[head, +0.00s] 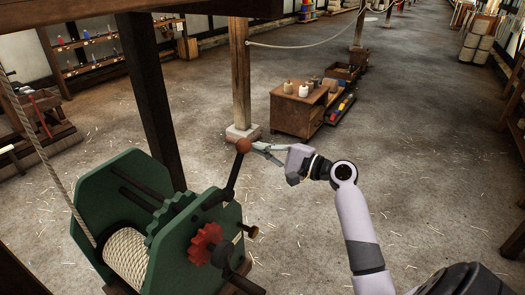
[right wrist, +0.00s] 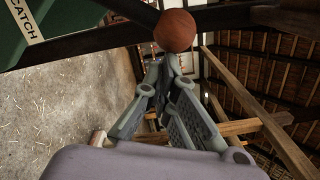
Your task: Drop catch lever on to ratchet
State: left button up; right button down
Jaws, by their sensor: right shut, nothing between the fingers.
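The catch lever (head: 232,175) is a dark bar with a round reddish-brown knob (head: 242,146). It stands up, slightly tilted, from the right side of a green winch (head: 103,195). A green toothed wheel (head: 160,232), seemingly the ratchet, sits between the side plates; whether the catch touches it I cannot tell. My right gripper (head: 257,147) is shut and empty, its fingertips close beside the knob. In the right wrist view the knob (right wrist: 175,30) shows just beyond the fingertips (right wrist: 165,75); contact is unclear. My left gripper is out of view.
A "CATCH" label (right wrist: 22,20) is on the green plate. A red toothed wheel (head: 205,243) and a brass knob (head: 250,231) sit on the winch's near side. Rope (head: 126,258) wraps its drum. A dark post (head: 152,95) rises behind.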

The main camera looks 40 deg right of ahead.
aim_at(244, 146)
jog(key=shift+s+a+r+n+p, duration=0.15)
jog(key=shift+s+a+r+n, duration=0.35)
jog(key=shift+a+r+n, duration=0.55)
jog(key=shift+s+a+r+n+p, duration=0.1)
jog(key=shift+s+a+r+n, duration=0.5)
jog(key=shift+a+n, duration=0.8)
jog(key=shift+s+a+r+n+p, duration=0.15)
jog(key=shift+s+a+r+n, duration=0.2)
jog(key=shift+a+r+n, duration=0.85)
jog(key=shift+d+f, duration=0.2)
